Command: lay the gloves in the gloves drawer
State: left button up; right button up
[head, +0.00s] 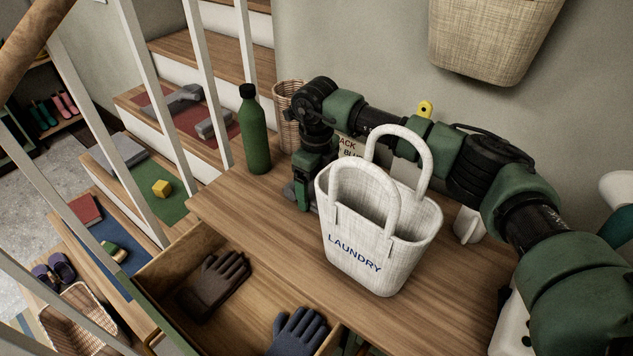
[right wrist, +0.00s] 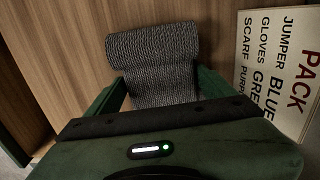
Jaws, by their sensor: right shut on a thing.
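The open wooden drawer (head: 178,246) holds a brown pair of gloves (head: 214,284) at its left and a dark blue-grey pair (head: 297,331) nearer the front. My right gripper (head: 303,190) points down at the bench top, behind and left of the laundry bag. In the right wrist view its green fingers are shut on a dark grey knitted bundle (right wrist: 152,48), which looks rolled or folded. In the head view the bundle (head: 289,191) is mostly hidden by the gripper and bag. I cannot tell whether it is gloves. My left gripper is not in view.
A white laundry bag (head: 372,232) with upright handles stands on the bench (head: 455,270), before my right arm. A green bottle (head: 254,130) and wicker basket (head: 289,105) stand at the back left. A packing sign (right wrist: 280,70) is partly hidden. Balusters (head: 160,90) border the stairs.

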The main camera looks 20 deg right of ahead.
jog(key=shift+d+f, duration=0.1)
jog(key=shift+f, duration=0.1)
jog(key=o, duration=1.3)
jog(key=shift+r, duration=0.1)
jog(key=shift+c, duration=0.2)
jog(key=shift+r, duration=0.1)
